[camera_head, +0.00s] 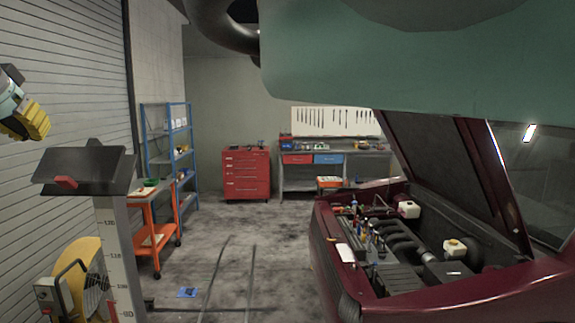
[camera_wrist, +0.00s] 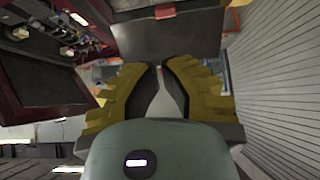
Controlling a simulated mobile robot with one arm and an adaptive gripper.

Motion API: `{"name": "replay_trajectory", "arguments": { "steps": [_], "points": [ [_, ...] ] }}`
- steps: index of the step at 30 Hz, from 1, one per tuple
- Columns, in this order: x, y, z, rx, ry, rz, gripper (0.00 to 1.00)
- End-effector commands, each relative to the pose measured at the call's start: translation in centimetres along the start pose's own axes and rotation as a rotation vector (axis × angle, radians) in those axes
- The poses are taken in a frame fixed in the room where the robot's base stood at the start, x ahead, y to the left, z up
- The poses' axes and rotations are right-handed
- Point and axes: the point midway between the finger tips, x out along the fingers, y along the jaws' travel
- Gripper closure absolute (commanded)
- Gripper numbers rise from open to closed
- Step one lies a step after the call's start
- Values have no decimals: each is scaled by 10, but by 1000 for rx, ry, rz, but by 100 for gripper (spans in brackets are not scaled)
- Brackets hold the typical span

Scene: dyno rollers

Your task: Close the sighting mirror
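The sighting mirror appears to be the dark flat panel (camera_head: 85,163) with a red tab (camera_head: 66,182), on top of the pale scaled column (camera_head: 112,250) at the left of the head view. It is tilted up above a dark front edge. In the wrist view the dark panel (camera_wrist: 150,42) and a red tab (camera_wrist: 165,12) show at the top, beyond my fingertips. My gripper (camera_head: 34,122) has yellow ribbed fingers and hangs above and left of the panel, apart from it. In the wrist view its fingertips (camera_wrist: 162,67) are almost together, with nothing seen held.
A yellow wheel-like part (camera_head: 80,280) sits low beside the column. An orange cart (camera_head: 150,230) and blue shelf (camera_head: 170,150) stand behind. A dark red car (camera_head: 450,300) with raised hood is at right.

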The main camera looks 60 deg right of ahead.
Motion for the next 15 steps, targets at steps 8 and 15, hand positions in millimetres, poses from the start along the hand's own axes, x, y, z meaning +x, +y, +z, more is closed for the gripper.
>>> {"name": "replay_trajectory", "arguments": {
  "steps": [8, 15],
  "points": [
    [29, 0, -4, -5, 2, 4, 100],
    [67, 1, -5, -5, 1, 5, 100]
  ]
}}
